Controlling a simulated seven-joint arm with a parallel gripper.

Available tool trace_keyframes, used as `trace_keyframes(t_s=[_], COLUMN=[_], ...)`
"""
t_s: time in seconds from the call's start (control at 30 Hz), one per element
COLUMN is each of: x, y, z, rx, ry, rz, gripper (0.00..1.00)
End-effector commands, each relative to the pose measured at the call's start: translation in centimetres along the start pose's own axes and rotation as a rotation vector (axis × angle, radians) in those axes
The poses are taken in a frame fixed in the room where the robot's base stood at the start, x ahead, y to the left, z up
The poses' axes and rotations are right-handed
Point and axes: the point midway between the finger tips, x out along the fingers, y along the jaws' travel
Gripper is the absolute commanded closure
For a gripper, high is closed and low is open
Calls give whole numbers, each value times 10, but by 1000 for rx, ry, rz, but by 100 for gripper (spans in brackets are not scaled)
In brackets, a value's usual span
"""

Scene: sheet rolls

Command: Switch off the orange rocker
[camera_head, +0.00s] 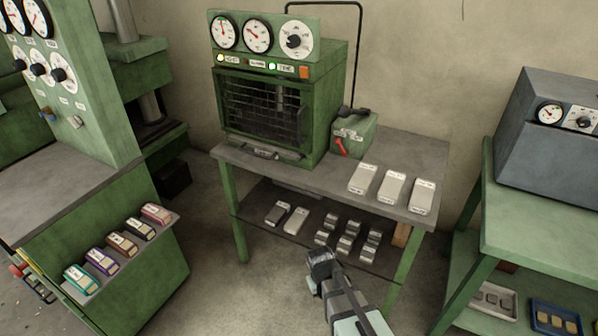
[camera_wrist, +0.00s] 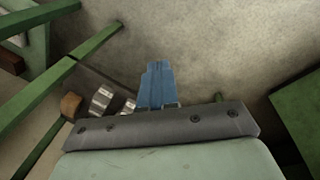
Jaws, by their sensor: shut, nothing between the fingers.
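The orange rocker (camera_head: 304,72) is a small square at the right end of the panel on a green oven-like cabinet (camera_head: 325,105) in the head view. Whether it is pressed on or off is too small to tell. Two small lamps on the same panel glow pale green. My gripper (camera_head: 320,258) is low in front of the grey-topped table, well below and apart from the rocker. In the wrist view its blue fingers (camera_wrist: 157,72) are together with nothing between them. The rocker does not show in the wrist view.
The cabinet stands on the table (camera_head: 405,200), beside a green box (camera_head: 356,136) with a red lever. Several pale blocks lie on the tabletop and lower shelf. A green machine stands left, and a grey unit (camera_head: 550,120) on a green bench right. Open floor lies left of my gripper.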

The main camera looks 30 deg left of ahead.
Motion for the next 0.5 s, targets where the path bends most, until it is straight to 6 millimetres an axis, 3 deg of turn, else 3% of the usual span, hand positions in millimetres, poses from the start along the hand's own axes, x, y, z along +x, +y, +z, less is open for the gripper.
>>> trace_keyframes(t_s=[0.1, 0.5], x=[-29, -141], y=[-8, -30], z=[-33, -126], rx=[-48, -183], ry=[62, 278], rz=[50, 254], gripper=[100, 100])
